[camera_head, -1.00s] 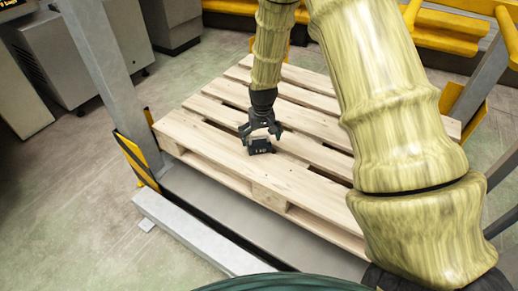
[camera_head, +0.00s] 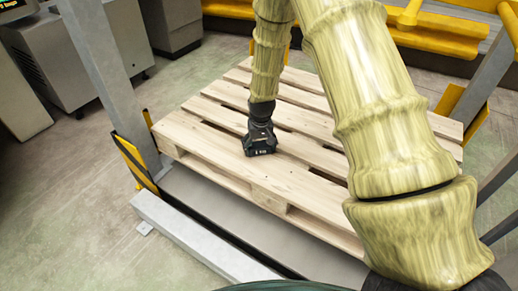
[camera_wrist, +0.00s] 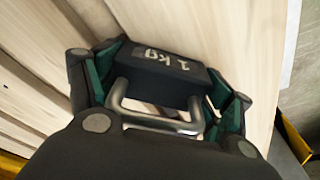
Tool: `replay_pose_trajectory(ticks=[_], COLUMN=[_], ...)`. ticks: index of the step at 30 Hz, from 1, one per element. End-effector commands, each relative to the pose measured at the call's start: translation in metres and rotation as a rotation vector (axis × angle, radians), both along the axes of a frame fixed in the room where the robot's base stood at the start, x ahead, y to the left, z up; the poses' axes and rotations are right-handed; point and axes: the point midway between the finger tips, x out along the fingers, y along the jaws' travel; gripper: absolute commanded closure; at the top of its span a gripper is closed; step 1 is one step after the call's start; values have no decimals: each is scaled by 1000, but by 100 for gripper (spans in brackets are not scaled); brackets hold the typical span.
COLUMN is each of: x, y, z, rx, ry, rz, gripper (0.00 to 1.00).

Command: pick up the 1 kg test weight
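The 1 kg test weight (camera_head: 261,149) is a small dark block with white lettering, on the pallet's near slats. In the wrist view the weight (camera_wrist: 165,72) shows its "1 kg" face and a shiny metal handle (camera_wrist: 155,118) on the side towards my palm. My gripper (camera_head: 260,141) is down at the weight. In the wrist view my gripper (camera_wrist: 168,80) has its green-padded fingers close against the block's left and right ends, with no clear gap. It looks shut on the weight. The block's underside is hidden.
The wooden pallet (camera_head: 205,152) has open gaps between its slats. A grey post (camera_head: 98,65) with a black-and-yellow guard stands left, and a low grey rail (camera_head: 195,242) runs in front. Yellow barriers (camera_head: 440,42) stand behind. Grey cabinets (camera_head: 75,45) are at the back left.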

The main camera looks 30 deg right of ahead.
Motion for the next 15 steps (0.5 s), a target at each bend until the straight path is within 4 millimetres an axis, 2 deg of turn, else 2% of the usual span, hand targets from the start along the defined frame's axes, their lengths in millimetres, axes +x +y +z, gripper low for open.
replay_pose_trajectory(ticks=[1,6,7,8,15], x=[0,0,1,1,1], y=[0,0,0,0,0], z=[0,0,1,1,3], rx=[0,0,-1,-1,-1], ry=[0,0,-2,-2,-2], rz=[0,0,0,0,0], gripper=[49,80,81,89,89])
